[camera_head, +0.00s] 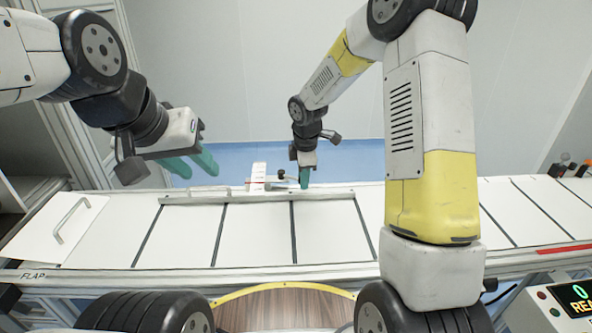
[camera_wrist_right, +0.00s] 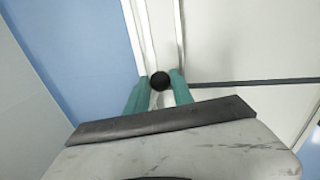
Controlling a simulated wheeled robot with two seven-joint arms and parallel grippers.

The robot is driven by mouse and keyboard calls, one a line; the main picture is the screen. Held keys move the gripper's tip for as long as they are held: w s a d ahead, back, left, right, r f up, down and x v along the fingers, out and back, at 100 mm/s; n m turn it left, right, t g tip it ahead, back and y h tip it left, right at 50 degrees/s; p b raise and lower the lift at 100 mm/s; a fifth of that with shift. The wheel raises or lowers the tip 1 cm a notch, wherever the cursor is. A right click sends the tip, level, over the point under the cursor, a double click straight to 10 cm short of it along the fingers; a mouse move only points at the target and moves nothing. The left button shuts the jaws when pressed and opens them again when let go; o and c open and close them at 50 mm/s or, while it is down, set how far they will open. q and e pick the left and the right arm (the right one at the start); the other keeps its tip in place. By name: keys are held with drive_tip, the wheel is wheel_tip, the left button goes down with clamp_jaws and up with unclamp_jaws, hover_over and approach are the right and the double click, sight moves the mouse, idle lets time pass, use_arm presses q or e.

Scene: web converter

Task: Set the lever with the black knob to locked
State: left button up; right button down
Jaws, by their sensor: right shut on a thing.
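The black knob (camera_wrist_right: 159,81) sits between the two green fingertips of my right gripper (camera_wrist_right: 160,88) in the right wrist view, with a pale lever part below it. In the head view my right gripper (camera_head: 304,177) is low at the back edge of the white panelled deck, pointing down and shut on the knob. A small dark piece (camera_head: 282,173) shows just left of it; I cannot tell if it is the knob. My left gripper (camera_head: 190,165) is open and empty, in the air above the deck's back left. The lever's exact angle is hidden.
A white upright block with a red mark (camera_head: 259,178) stands left of my right gripper. A metal rail (camera_head: 215,197) runs along the deck. A flap with a handle (camera_head: 60,225) lies at left. A display box (camera_head: 570,300) is at lower right. Small knobs (camera_head: 565,158) stand far right.

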drive_tip(key=w+n, duration=0.1)
drive_tip(key=w+d+n, duration=0.1)
drive_tip(key=n, duration=0.1)
drive_tip(key=shift+w+y, duration=0.2)
drive_tip(key=shift+y, duration=0.1)
drive_tip(key=shift+w+d+n, duration=0.1)
drive_tip(key=shift+w+n, duration=0.7)
drive_tip(key=shift+n, duration=0.7)
drive_tip(key=c, duration=1.1)
unclamp_jaws()
drive_tip(key=v, duration=0.7)
drive_tip(key=shift+d+r, duration=0.15)
drive_tip(key=shift+r, duration=0.25)
